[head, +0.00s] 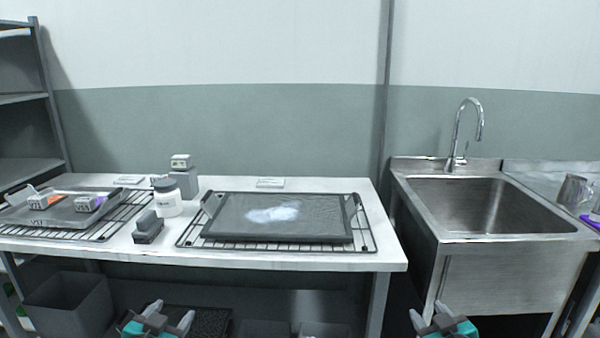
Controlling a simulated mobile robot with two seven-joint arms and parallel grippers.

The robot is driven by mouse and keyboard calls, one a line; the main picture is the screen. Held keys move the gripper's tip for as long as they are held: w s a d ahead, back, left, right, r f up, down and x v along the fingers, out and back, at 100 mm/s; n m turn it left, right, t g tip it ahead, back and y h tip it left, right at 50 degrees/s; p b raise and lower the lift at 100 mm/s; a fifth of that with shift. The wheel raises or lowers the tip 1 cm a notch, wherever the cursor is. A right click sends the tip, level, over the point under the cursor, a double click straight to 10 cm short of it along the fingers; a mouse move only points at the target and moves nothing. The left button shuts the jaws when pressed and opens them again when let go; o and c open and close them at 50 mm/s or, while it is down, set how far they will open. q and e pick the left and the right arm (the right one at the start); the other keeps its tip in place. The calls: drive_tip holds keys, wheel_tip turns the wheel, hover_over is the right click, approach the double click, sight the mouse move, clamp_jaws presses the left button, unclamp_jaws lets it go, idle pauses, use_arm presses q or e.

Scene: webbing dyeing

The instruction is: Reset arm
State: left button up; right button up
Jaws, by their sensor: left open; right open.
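My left gripper (167,318) is at the bottom edge of the head view, left of centre, in front of the white table (290,260). Its fingers are apart and nothing is between them. My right gripper (431,319) is at the bottom edge, right of centre, in front of the gap between the table and the sink. Its fingers are also apart and empty. Both grippers appear lower than the tabletop and touch nothing that I can see. Only their front ends show.
A dark tray (225,225) with a pale patch sits on a wire rack (367,240). Left of it are a white jar (167,198), a dark block (148,228) and a tray of small items (65,216). A steel sink (510,265) stands right; grey bins are below.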

use_arm(q)
drive_tip(key=s+d+f+g, duration=0.1)
drive_tip(key=s+d+f, duration=0.2)
drive_tip(key=s, duration=0.5)
drive_tip(key=s+d+f+g+h, duration=0.1)
drive_tip(key=s+d+f, duration=0.2)
drive_tip(key=s, duration=0.6)
drive_tip(key=s+d+f+n+g, duration=0.1)
drive_tip(key=s+d+f+g, duration=0.1)
drive_tip(key=s+f, duration=0.4)
drive_tip(key=s+d, duration=0.1)
drive_tip(key=s, duration=0.2)
drive_tip(key=shift+f, duration=0.15)
use_arm(e)
drive_tip(key=s+a+f+g, duration=0.1)
drive_tip(key=s+a+f, duration=0.2)
drive_tip(key=s, duration=0.5)
drive_tip(key=s+a+f+g+y, duration=0.1)
drive_tip(key=s+a+f, duration=0.2)
drive_tip(key=s, duration=0.6)
drive_tip(key=s+a+f+m+g, duration=0.1)
drive_tip(key=s+a+f+g, duration=0.1)
drive_tip(key=s+f, duration=0.4)
drive_tip(key=s+a, duration=0.1)
drive_tip(key=s, duration=0.2)
drive_tip(key=shift+f+y, duration=0.15)
drive_tip(key=shift+y, duration=0.25)
